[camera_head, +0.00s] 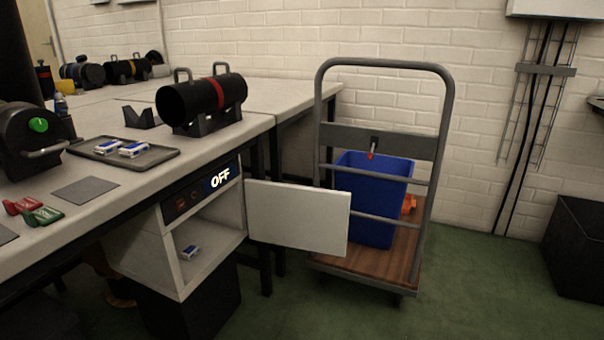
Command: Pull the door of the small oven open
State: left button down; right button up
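The small oven appears to be the white box (173,266) under the workbench, with a dark panel reading "OFF" (220,178) along its top. Its white door (297,217) stands wide open, swung out to the right, and its flat face shows. The inside of the box is visible, and a small blue and white pack (190,252) lies in it. Neither of my grippers is in view, and nothing is seen touching the door.
A trolley (438,150) with a blue bin (372,190) stands just right of the door. On the workbench (120,188) are a black cylinder (190,104) on a stand, a tray (160,157) with packs, and a black device (25,135) with a green knob.

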aim_at(300, 217)
jog(key=z, duration=0.45)
jog(key=i, duration=1.05)
jog(key=z, duration=0.8)
